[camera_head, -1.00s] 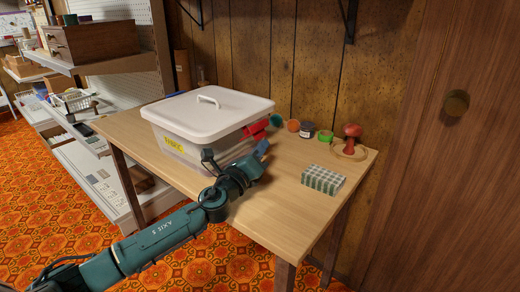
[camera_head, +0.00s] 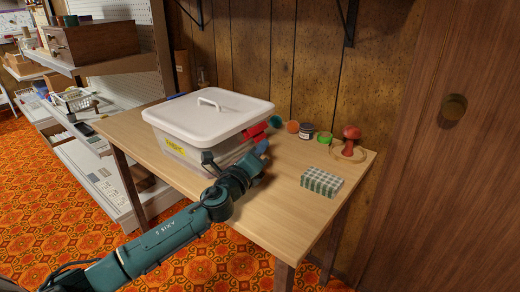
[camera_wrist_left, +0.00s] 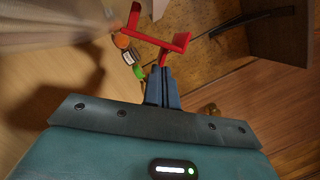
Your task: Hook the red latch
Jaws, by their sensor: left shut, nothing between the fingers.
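The white-lidded clear box (camera_head: 207,106) stands on the wooden table. The red latch (camera_head: 254,130) sticks out from the box's right side, just under the lid rim. In the left wrist view the red latch (camera_wrist_left: 163,42) shows as a bent red bar standing out from the box (camera_wrist_left: 60,25). My left gripper (camera_head: 262,148) is beside the box's right side, just below the latch. In the left wrist view its blue fingers (camera_wrist_left: 161,72) are together and empty, with the tips at or very near the latch's lower end. I cannot tell whether they touch. My right gripper is not in view.
A green checked block (camera_head: 321,181) lies on the table to the right. A red mushroom-shaped object (camera_head: 351,140), a green tape roll (camera_head: 325,136), a dark jar (camera_head: 307,130) and small spools stand along the back. The front right of the table (camera_head: 285,215) is clear.

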